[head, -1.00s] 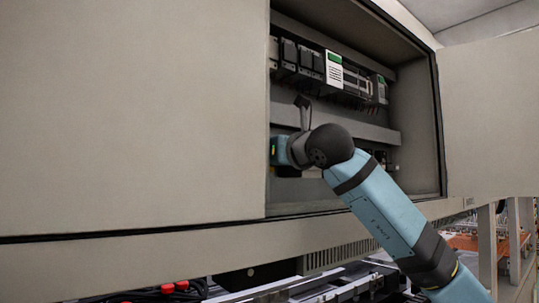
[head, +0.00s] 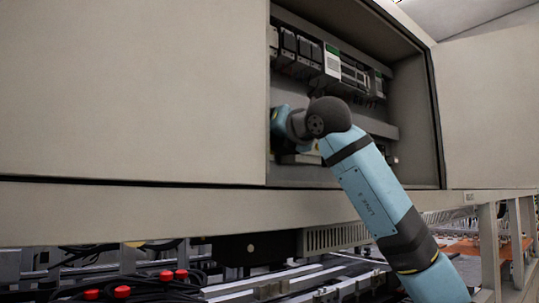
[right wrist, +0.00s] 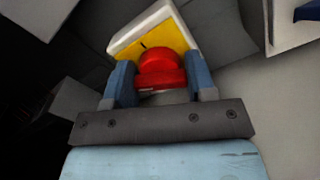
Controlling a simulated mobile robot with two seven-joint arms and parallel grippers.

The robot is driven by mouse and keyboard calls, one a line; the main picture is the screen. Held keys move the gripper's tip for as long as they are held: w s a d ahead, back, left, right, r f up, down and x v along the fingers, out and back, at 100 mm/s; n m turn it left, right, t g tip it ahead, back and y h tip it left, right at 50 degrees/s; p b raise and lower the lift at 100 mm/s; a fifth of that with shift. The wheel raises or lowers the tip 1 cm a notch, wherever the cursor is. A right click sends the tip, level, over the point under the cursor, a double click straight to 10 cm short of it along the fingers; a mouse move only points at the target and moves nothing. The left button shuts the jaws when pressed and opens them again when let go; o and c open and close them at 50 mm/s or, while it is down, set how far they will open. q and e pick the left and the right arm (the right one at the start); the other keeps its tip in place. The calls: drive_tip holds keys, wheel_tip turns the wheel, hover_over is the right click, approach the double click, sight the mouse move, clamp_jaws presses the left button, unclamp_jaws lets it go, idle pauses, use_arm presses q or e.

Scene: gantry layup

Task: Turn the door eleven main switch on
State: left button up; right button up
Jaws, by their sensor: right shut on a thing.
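The main switch shows in the right wrist view as a red handle (right wrist: 160,72) on a yellow plate (right wrist: 178,35) with a pale housing behind it. My right gripper (right wrist: 160,88) has its two blue-grey fingers on either side of the red handle, shut on it. In the head view my right arm reaches into the open cabinet (head: 405,110), and its wrist hides the switch and the fingertips. I cannot read any on or off marking on the plate. My left gripper is in neither view.
A row of dark modules (head: 300,48) runs along the cabinet's upper rail. The cabinet door (head: 490,110) stands open at the right. Below are metal rails, dark cables and red caps (head: 122,292). A closed grey panel (head: 130,90) fills the left.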

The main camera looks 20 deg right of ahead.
drive_tip(key=shift+f+m+b, duration=0.25)
drive_tip(key=shift+m+b, duration=0.25)
drive_tip(key=shift+m, duration=0.1)
drive_tip(key=m+b, duration=0.2)
drive_tip(key=shift+r+m, duration=0.1)
drive_tip(key=shift+m, duration=0.2)
drive_tip(key=m+b, duration=0.3)
drive_tip(key=shift+m, duration=0.3)
drive_tip(key=shift+m+b, duration=0.6)
drive_tip(key=shift+m, duration=0.3)
drive_tip(key=shift+m+b, duration=0.4)
drive_tip(key=shift+m, duration=0.4)
drive_tip(key=shift+r+m+b, duration=0.1)
drive_tip(key=shift+m+b, duration=0.4)
drive_tip(key=shift+m, duration=0.8)
